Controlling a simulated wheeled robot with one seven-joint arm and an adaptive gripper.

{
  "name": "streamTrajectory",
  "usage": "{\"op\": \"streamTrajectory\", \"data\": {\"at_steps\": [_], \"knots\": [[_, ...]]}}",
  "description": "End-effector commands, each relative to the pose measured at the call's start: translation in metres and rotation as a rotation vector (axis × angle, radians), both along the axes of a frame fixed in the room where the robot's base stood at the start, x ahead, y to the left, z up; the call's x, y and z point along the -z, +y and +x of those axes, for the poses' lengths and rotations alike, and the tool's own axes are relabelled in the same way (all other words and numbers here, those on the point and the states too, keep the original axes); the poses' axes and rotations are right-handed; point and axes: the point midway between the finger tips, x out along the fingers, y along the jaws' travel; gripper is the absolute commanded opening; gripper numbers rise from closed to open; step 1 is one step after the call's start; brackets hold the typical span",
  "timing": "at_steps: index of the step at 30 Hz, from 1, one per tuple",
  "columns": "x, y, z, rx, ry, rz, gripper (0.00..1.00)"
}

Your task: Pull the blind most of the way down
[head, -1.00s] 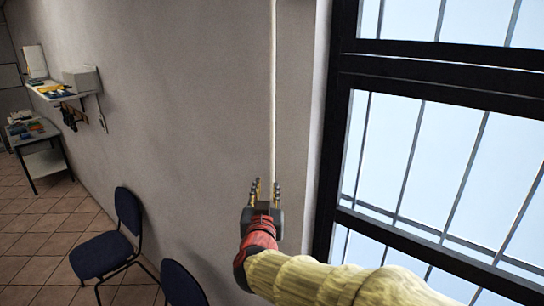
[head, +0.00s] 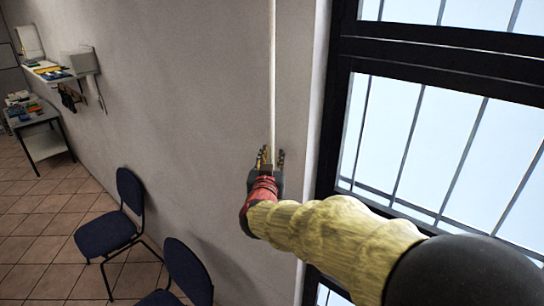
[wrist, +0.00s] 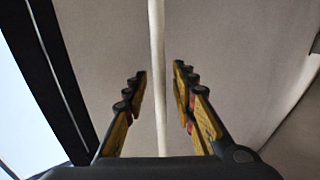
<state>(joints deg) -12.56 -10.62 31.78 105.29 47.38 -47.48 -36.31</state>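A pale cord (head: 272,70) hangs straight down along the wall, left of the window. My gripper (head: 272,157) is at the cord, fingers pointing up. In the wrist view the cord (wrist: 157,50) runs between the two yellow-padded fingers of my gripper (wrist: 160,80). A gap shows on both sides of the cord, so the fingers are open around it and not clamped. The cord's lower end is hidden behind my gripper. The blind itself is not seen; the visible part of the window (head: 440,135) is uncovered.
Two dark blue chairs (head: 110,230) (head: 187,268) stand at the lower left by the wall. A shelf (head: 55,72) and a small table (head: 42,142) with items are farther off at the left. The wall beside the cord is clear.

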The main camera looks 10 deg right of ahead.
Motion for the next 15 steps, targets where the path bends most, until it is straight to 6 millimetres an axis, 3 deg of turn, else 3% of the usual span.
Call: {"op": "streamTrajectory", "data": {"at_steps": [2,15], "knots": [[0.0000,0.0002,-0.0002,0.000,0.000,0.000,0.27],[-0.0002,0.0003,-0.0003,-0.001,0.000,0.000,0.02]]}}
